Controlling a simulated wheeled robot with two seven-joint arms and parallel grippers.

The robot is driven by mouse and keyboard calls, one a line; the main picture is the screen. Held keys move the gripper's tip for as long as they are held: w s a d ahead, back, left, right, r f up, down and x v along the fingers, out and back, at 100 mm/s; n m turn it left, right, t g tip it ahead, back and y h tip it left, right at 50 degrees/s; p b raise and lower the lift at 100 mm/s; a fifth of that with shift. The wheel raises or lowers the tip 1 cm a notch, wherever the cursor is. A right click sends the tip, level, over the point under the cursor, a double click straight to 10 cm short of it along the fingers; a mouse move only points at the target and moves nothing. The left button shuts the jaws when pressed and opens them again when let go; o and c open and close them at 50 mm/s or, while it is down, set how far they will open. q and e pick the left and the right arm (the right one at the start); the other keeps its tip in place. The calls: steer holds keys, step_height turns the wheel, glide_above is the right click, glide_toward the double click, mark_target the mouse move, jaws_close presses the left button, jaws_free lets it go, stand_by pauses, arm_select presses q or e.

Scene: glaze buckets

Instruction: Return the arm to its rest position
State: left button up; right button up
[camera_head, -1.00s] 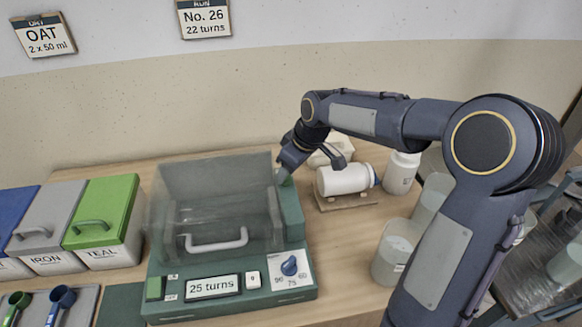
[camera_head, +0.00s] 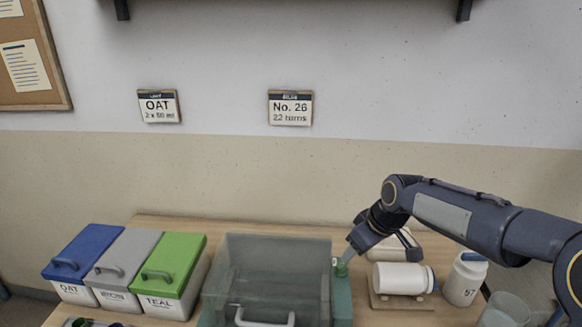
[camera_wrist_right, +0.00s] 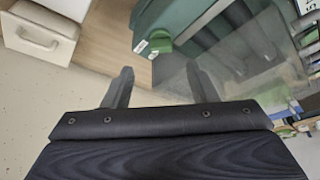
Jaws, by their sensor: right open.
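My right arm comes in from the right in the head view. Its gripper (camera_head: 345,262) is beside the upper right edge of the green machine (camera_head: 342,298) with the clear hood (camera_head: 275,255). In the right wrist view the two dark fingers of the gripper (camera_wrist_right: 158,88) are spread apart with nothing between them. A green knob-like part (camera_wrist_right: 183,42) of the machine shows just beyond the fingers, apart from them in the picture. In the head view I cannot tell whether the fingertips touch the machine. My left gripper is in neither view.
Lidded bins in blue (camera_head: 85,252), grey (camera_head: 125,260) and green (camera_head: 172,268) stand left of the machine. A white jar (camera_head: 402,278) lies on a wooden stand to its right, near an upright jar (camera_head: 465,280) and a clear cup (camera_head: 507,312). Wall signs hang above.

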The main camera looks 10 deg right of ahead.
steer(key=s+r+m, duration=0.3)
steer(key=s+m, duration=0.1)
steer(key=s, duration=1)
steer(key=s+a+f+m, duration=0.1)
steer(key=s+a+f, duration=0.1)
steer(key=s, duration=0.4)
steer(key=s+a+f+m+t+y, duration=0.1)
steer(key=s+f+m, duration=0.1)
steer(key=s, duration=0.5)
steer(key=shift+a+m+t+y, duration=0.3)
steer(key=shift+a, duration=0.05)
